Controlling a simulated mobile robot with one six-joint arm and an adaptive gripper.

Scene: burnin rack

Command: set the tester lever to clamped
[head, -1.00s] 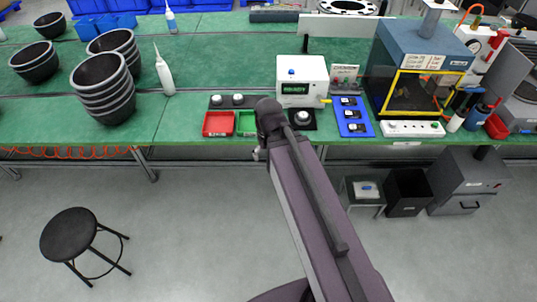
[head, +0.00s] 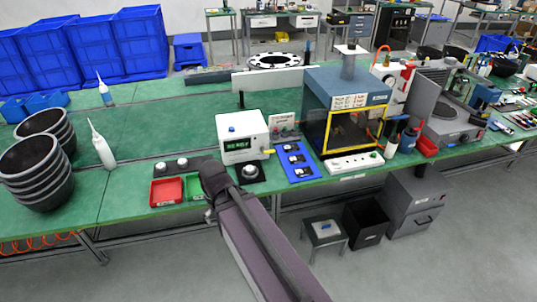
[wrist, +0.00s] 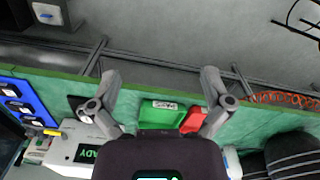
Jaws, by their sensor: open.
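The tester is a white box (head: 242,138) with a green-lit display and a blue button on top, standing on the green bench. Its yellow lever (head: 268,151) sticks out low at its right side. In the wrist view the tester (wrist: 88,152) is at lower left, with the yellow lever (wrist: 52,132) beyond it. My gripper (wrist: 160,78) is open and empty, its fingers spread above the bench's front edge, off to one side of the tester. In the head view my arm mostly hides the gripper.
A red bin (head: 166,191) and a green bin (head: 194,186) sit left of the tester. A black pad with a round white part (head: 249,172) lies before it. A blue tray (head: 297,162) and a yellow-framed chamber (head: 350,110) stand to its right. Black bowls (head: 38,175) are stacked at left.

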